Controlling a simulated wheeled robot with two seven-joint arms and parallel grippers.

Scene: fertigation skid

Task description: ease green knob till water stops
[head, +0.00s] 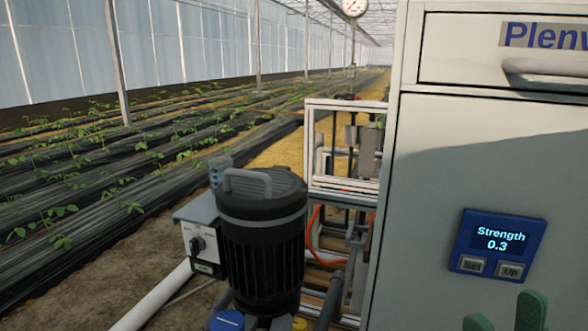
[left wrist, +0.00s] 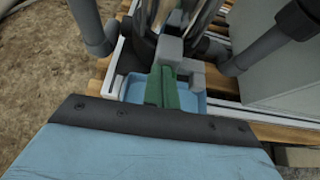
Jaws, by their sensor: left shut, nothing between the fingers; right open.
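I cannot make out a green knob in either view, and no running water shows. My right gripper (head: 504,316) shows at the bottom right of the head view as two green fingertips set apart, open and empty. They are in front of the cabinet, below its blue Strength panel (head: 500,246), which reads 0.3. My left gripper (left wrist: 162,88) shows in the left wrist view, its green fingers shut together with nothing between them. They appear over a light blue tray (left wrist: 134,91), close to some grey blocks (left wrist: 170,49). I cannot tell whether they touch the blocks.
A black ribbed filter housing or tank (head: 262,235) with a grey handle stands left of the cabinet (head: 440,190). A grey box with a dial (head: 200,240) is beside it. A white pipe (head: 152,300) runs along the floor.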

